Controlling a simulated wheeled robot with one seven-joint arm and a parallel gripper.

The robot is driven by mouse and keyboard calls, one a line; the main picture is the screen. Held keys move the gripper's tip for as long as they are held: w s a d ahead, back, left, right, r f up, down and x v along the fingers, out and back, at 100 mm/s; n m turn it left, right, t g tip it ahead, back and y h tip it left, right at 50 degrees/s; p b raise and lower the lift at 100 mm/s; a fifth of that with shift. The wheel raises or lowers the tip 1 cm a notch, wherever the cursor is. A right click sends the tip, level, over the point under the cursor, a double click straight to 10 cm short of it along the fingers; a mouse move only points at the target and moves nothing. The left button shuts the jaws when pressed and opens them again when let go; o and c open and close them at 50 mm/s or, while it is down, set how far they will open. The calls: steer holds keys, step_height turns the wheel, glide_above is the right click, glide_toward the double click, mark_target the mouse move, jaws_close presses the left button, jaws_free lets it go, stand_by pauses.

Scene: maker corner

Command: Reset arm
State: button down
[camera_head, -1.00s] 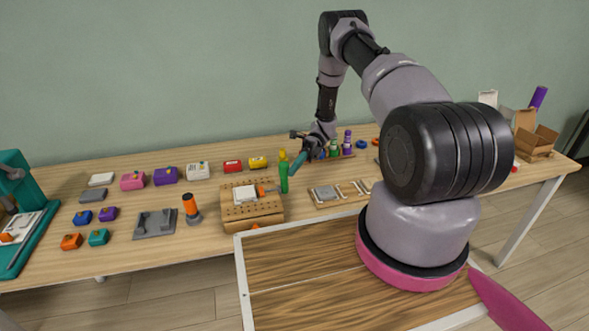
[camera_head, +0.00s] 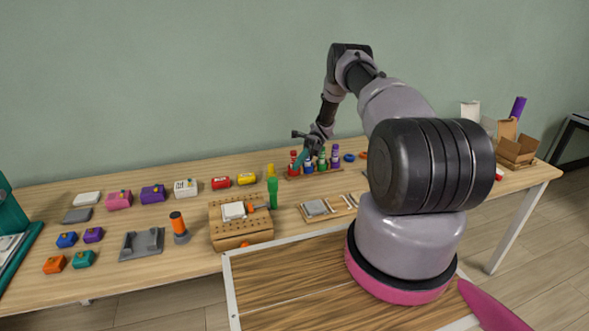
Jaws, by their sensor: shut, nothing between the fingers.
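My arm reaches over the workbench (camera_head: 130,258). My gripper (camera_head: 301,161) is above the back middle of the bench, in front of a rack (camera_head: 318,171) of small colored bottles. Its teal fingers are small here and look closed, with nothing seen between them. The gripper partly covers the bottles. A green and yellow upright tool (camera_head: 272,190) stands to its lower left, apart from it, at the right side of a pegboard block (camera_head: 241,229).
Several small colored boxes (camera_head: 153,193) stand at the left. A grey fixture (camera_head: 142,244) and an orange-topped tool (camera_head: 178,225) are near the front edge. A shallow wooden tray (camera_head: 312,212) lies right of the block. An open cardboard box (camera_head: 517,150) is at the far right.

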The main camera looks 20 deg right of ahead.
steer(key=shift+r, duration=0.1)
stand_by(0.3)
steer(key=s+r+n+t+h, duration=0.2)
steer(key=r+n, duration=0.2)
steer(key=r, duration=0.6)
steer(key=s+a+r+n+t+h, duration=0.1)
steer(key=s+r+n+t+h, duration=0.15)
steer(key=r, duration=0.65)
steer(key=s+r+n+t+h, duration=0.15)
steer(key=r+n, duration=0.35)
steer(key=r, duration=0.5)
steer(key=s+a+r+n+t+h, duration=0.1)
steer(key=s+r+n+t, duration=0.3)
steer(key=s, duration=0.6)
steer(key=s+a+r+n+t+h, duration=0.1)
steer(key=s+r+n+t+h, duration=0.1)
steer(key=s+r+n+t, duration=0.3)
steer(key=shift+s+r+t, duration=2)
steer(key=shift+s, duration=0.4)
steer(key=shift+n, duration=0.25)
